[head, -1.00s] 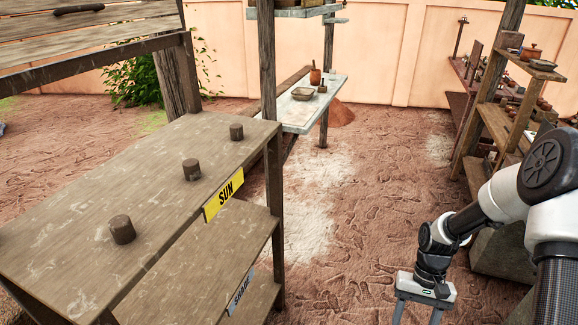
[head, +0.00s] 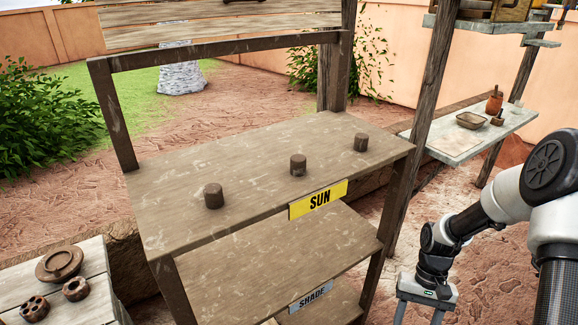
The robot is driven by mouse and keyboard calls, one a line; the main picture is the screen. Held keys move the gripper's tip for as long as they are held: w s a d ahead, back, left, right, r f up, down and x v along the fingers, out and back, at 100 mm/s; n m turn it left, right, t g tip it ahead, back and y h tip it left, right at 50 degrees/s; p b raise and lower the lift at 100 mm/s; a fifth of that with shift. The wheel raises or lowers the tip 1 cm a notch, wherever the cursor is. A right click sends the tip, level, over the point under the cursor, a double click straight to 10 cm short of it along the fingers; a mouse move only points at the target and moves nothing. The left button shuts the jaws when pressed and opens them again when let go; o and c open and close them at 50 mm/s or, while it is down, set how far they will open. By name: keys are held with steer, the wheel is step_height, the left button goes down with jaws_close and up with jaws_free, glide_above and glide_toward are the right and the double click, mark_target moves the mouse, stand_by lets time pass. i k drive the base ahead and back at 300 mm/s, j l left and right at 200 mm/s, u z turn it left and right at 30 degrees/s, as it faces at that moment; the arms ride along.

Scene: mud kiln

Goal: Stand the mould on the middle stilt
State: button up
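Three short brown cylindrical stilts stand in a row on the upper shelf board (head: 170,172), which bears the yellow SUN sign (head: 318,199). The middle stilt (head: 298,165) has a bare top. The left stilt (head: 213,196) and the right stilt (head: 361,142) are bare too. I cannot tell which thing in view is the mould. My gripper (head: 421,314) is at the bottom right, in front of and right of the shelf. It points down, its two fingers are apart, and nothing shows between them. Its fingertips are cut off by the frame edge.
A low table (head: 97,262) at the lower left holds a round lidded brown piece (head: 60,264) and two small holed pieces (head: 76,289). A pale bench (head: 440,150) at the right holds a bowl (head: 471,120) and an orange vessel (head: 494,102). A lower SHADE shelf (head: 270,256) lies below.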

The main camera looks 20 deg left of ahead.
mark_target(298, 160)
steer(key=i+l+u, duration=0.2)
steer(key=u, duration=0.3)
steer(key=i+l+u, duration=0.1)
steer(key=l+u, duration=0.4)
